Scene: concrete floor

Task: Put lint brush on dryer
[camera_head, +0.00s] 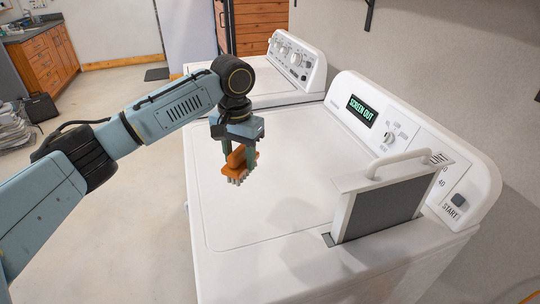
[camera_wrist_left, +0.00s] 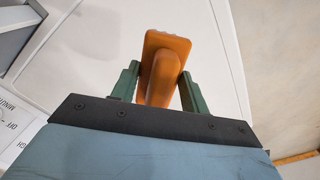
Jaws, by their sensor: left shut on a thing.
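The lint brush (camera_head: 238,161) has an orange back and handle with pale bristles pointing down. My left gripper (camera_head: 237,148) is shut on its handle and holds it over the left part of the white dryer's top (camera_head: 290,170). I cannot tell whether the bristles touch the top. In the left wrist view the orange brush (camera_wrist_left: 167,50) sits between the green fingers of my left gripper (camera_wrist_left: 160,88). The dryer's display (camera_head: 361,111) reads "SCREEN OUT". My right gripper is not in view.
A lint screen (camera_head: 388,205) with a white handle stands up out of a slot at the dryer's right front. A second white machine (camera_head: 270,88) stands behind. The middle of the dryer top is clear. Concrete floor (camera_head: 130,220) lies to the left.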

